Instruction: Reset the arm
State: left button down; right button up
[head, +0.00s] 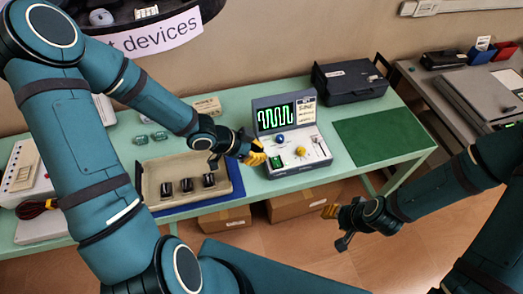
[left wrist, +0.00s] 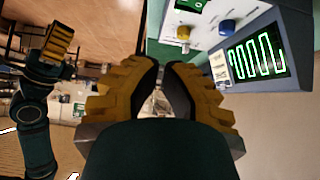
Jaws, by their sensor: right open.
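My left gripper (head: 254,153), with yellow fingers, is at the left side of the grey device with a green wave screen (head: 285,140). In the left wrist view its ribbed fingers (left wrist: 161,72) stand close, with a narrow gap between the dark pads. No held object can be made out there. The device (left wrist: 262,50) shows to their upper right, with a blue knob and a yellow knob. My right gripper (head: 338,214) is open and empty, in front of the table's edge over the floor. It also shows in the left wrist view (left wrist: 60,42) at the upper left.
A beige tray (head: 152,166) with several black parts lies left of the device, under my left forearm. A green mat (head: 383,137) and a black case (head: 349,80) are to the right. Cardboard boxes (head: 300,203) stand under the table (head: 400,90). A side table stands at right.

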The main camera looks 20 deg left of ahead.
dwell(0.4)
pick_arm(q)
jog(key=s+d+f+n+g+y+b, duration=0.1)
jog(key=s+f+n+b, duration=0.1)
jog(key=f, duration=0.4)
jog(key=s+d+f+n+g+y+b, duration=0.1)
jog(key=s+d+f+n+b, duration=0.1)
jog(key=f+n, duration=0.4)
jog(key=s+d+f+n+g+y+b, duration=0.1)
jog(key=s+d+f+n+b, duration=0.1)
jog(key=s+f+n+b, duration=0.2)
notch_tip(320, 180, down, 3)
jog(key=shift+s+d+f+n+y, duration=0.1)
jog(key=shift+s+d+n+y, duration=0.2)
jog(key=shift+n+y, duration=0.1)
